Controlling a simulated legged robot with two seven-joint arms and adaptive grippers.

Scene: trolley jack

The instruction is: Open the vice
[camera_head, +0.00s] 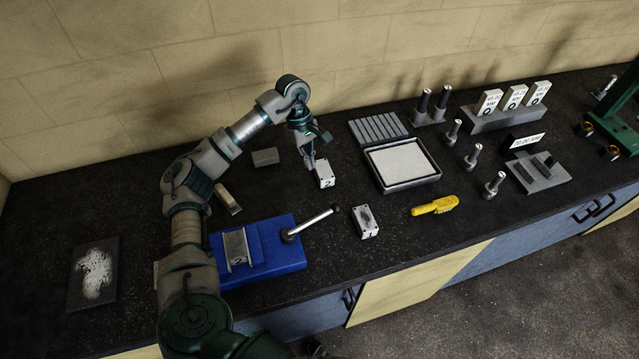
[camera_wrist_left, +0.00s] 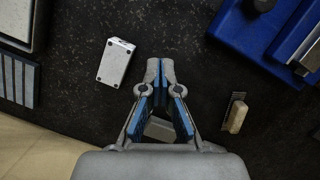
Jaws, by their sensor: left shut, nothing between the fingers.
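The blue vice (camera_head: 278,236) stands at the front of the dark bench, with a metal block marked 2 (camera_head: 236,246) at its jaws. Its silver handle (camera_head: 312,221) slants up to the right from a dark round hub and ends in a dark tip. Part of the vice shows at the upper right of the left wrist view (camera_wrist_left: 244,30). My left gripper (camera_head: 310,166) points down behind the vice, away from its handle. Its fingers (camera_wrist_left: 160,68) are shut and empty. My left arm hides the vice's left end. My right gripper is not seen.
A white block marked 2 (camera_head: 325,174) stands close beside my left gripper; the wrist view shows it apart (camera_wrist_left: 115,62). A drilled block (camera_head: 365,222), yellow tool (camera_head: 435,206), framed tray (camera_head: 437,176), grey block (camera_head: 265,157) and small brush (camera_head: 228,200) lie around.

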